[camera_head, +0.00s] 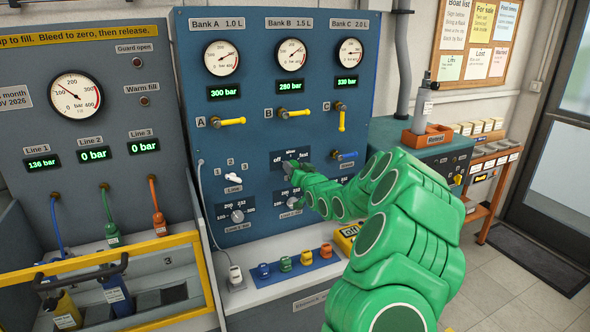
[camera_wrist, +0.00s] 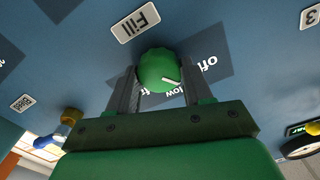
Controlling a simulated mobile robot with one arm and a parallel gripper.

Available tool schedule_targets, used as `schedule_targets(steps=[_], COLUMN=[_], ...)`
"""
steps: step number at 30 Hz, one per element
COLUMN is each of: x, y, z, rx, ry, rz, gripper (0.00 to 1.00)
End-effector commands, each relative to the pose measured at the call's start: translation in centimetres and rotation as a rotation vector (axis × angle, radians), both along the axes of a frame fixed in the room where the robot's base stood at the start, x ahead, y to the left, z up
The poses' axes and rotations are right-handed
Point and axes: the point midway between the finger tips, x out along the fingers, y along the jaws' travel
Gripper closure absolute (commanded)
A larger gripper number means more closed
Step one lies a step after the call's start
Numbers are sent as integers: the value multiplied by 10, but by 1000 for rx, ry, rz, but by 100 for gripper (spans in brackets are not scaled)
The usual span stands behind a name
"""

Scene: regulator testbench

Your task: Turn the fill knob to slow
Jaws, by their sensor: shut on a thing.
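The fill knob (camera_wrist: 158,72) is a round green knob with a white pointer line, seen in the wrist view. Its dark label plate (camera_wrist: 212,66) reads off, slow and fast, upside down in this view, with slow partly covered. The pointer line is directed to the picture's right and slightly down, between off and slow. My gripper (camera_wrist: 158,88) has one finger on each side of the knob and is shut on it. In the head view, my gripper (camera_head: 291,166) is at the off/slow/fast plate (camera_head: 278,159) and hides the knob.
Yellow valve handles (camera_head: 294,115) are above the plate, and a blue handle (camera_head: 347,155) is to its right. A white line selector (camera_head: 233,175) is to the left. Colored caps (camera_head: 285,264) stand on the ledge.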

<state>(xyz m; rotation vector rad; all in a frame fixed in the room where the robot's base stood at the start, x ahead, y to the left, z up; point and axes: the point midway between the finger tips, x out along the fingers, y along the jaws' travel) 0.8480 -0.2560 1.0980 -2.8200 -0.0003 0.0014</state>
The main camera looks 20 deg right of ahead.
Motion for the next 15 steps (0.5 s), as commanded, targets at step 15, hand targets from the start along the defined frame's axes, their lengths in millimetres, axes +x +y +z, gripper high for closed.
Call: schedule_targets(steps=[15], x=[0], y=[-3], z=[0], rx=[454], ry=[-4], rz=[-2], gripper=[80])
